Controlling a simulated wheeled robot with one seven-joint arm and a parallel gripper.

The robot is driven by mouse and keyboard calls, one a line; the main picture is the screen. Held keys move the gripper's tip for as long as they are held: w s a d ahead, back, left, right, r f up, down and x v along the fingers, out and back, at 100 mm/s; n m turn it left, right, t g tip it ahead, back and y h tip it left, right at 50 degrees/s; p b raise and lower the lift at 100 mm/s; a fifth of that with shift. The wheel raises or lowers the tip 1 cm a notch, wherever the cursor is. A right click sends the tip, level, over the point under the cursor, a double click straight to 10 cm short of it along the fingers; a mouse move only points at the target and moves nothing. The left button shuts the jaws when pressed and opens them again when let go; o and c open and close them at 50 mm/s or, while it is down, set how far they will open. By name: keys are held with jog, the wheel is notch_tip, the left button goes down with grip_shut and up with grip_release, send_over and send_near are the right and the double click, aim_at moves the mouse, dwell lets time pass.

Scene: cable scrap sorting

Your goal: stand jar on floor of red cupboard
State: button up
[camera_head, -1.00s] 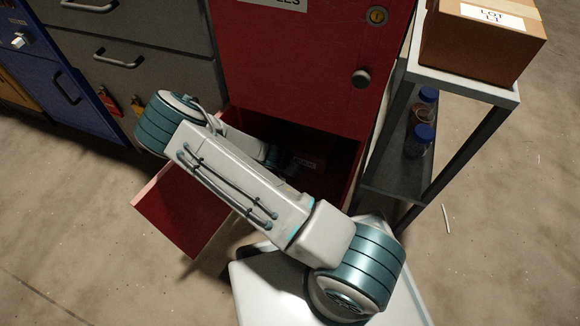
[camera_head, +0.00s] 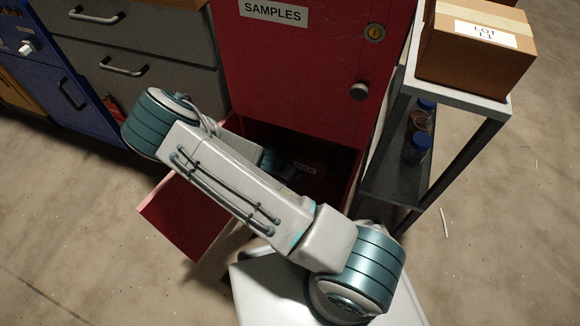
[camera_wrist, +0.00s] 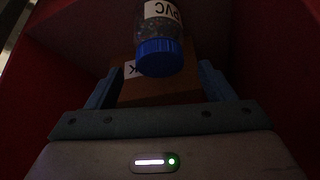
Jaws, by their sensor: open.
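A clear jar (camera_wrist: 160,28) with a blue lid (camera_wrist: 160,57), dark contents and a white PVC label shows in the wrist view. Its lid points toward my gripper's palm. My gripper (camera_wrist: 158,84) is open, one finger on each side below the jar, and the jar is not clamped. I cannot tell whether the jar touches the floor. The red cupboard (camera_head: 305,75), marked SAMPLES, has its lower compartment open, with a red panel (camera_head: 187,215) swung out at left. My arm reaches into this dark compartment; in the head view the gripper and jar are hard to make out.
A brown box (camera_wrist: 145,90) with a white label lies beyond the fingers, inside the cupboard. Red walls close in on both sides. At right a grey shelf unit (camera_head: 395,180) holds blue-lidded jars (camera_head: 417,148) and a carton (camera_head: 475,60). Grey drawers (camera_head: 130,45) stand at left.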

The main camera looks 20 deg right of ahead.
jog(key=p+v, duration=0.2)
jog(key=v, duration=0.5)
